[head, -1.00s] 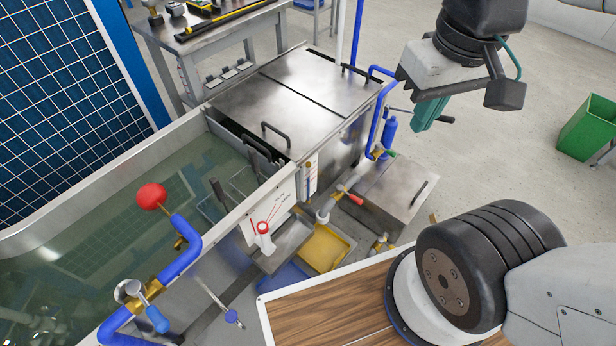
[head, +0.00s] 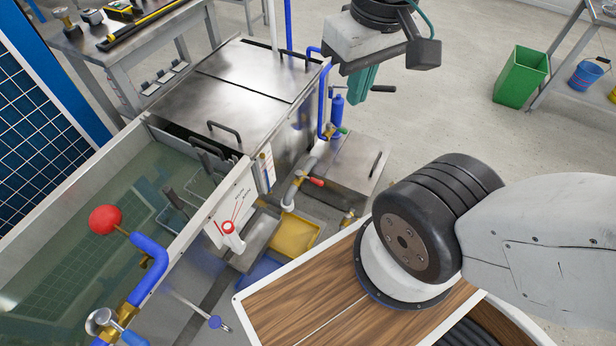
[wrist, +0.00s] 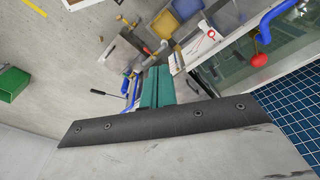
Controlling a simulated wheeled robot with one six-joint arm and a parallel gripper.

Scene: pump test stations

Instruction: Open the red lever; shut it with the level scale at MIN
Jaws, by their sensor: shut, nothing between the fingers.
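The red lever (head: 317,182) sits on a grey pipe valve low at the tank's corner, its grip pointing right in the head view. It also shows, small, in the wrist view (wrist: 148,51). The level scale (head: 265,170) is a narrow white strip with coloured marks on the tank's corner, left of the lever. Its marks and level are too small to read. My gripper (head: 361,90) has teal fingers, shut and empty. It hangs above and apart from the lever. Its fingers also show in the wrist view (wrist: 157,86).
A yellow tray (head: 293,236) lies below the red lever. A steel box (head: 345,165) stands to its right.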

